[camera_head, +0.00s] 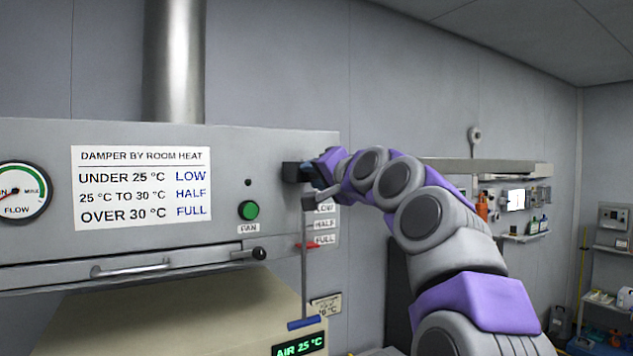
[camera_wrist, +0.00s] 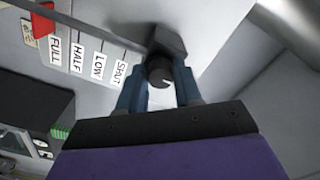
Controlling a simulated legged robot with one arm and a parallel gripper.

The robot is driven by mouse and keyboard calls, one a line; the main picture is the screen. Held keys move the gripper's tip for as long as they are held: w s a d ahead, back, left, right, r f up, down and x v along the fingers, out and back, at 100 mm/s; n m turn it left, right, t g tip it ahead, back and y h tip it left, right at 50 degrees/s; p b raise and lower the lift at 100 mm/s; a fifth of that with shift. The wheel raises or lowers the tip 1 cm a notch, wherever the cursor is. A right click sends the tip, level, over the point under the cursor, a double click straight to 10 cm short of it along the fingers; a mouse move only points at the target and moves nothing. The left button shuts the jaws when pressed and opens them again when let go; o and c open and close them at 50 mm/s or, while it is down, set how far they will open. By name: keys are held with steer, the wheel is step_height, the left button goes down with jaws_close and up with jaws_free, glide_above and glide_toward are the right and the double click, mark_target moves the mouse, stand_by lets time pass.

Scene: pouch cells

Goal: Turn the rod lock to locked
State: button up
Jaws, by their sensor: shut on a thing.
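The rod lock shows in the wrist view as a dark block (camera_wrist: 168,42) with a round black knob (camera_wrist: 159,72) carrying a small white mark. My gripper (camera_wrist: 158,88) has its blue fingers on either side of that knob and is shut on it. In the head view the dark block (camera_head: 291,171) sits on the grey panel above the damper scale, and my gripper (camera_head: 316,174) meets it from the right, hiding the knob. A thin rod (camera_head: 304,275) hangs below. Its red pointer (camera_head: 307,246) is beside the FULL label (camera_head: 325,240). I cannot read the lock's state.
A sign (camera_head: 141,186) lists damper settings by room heat. A green FAN button (camera_head: 248,210), a flow gauge (camera_head: 22,193) and a horizontal handle (camera_head: 132,267) are on the hood front. A display (camera_head: 300,345) reads AIR 25 °C. Shelves stand at the far right.

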steer(key=shift+w+f+n+b, duration=0.1)
steer(key=shift+f+n+b, duration=0.15)
steer(key=shift+n, duration=0.55)
steer(key=shift+r, duration=0.1)
steer(key=shift+d+r, duration=0.1)
steer(key=o, duration=0.7)
steer(key=shift+o, duration=0.7)
steer(key=shift+w, duration=0.2)
steer(key=shift+o, duration=0.9)
steer(key=shift+s+r, duration=0.1)
steer(key=shift+s, duration=0.1)
steer(key=shift+s+d, duration=0.1)
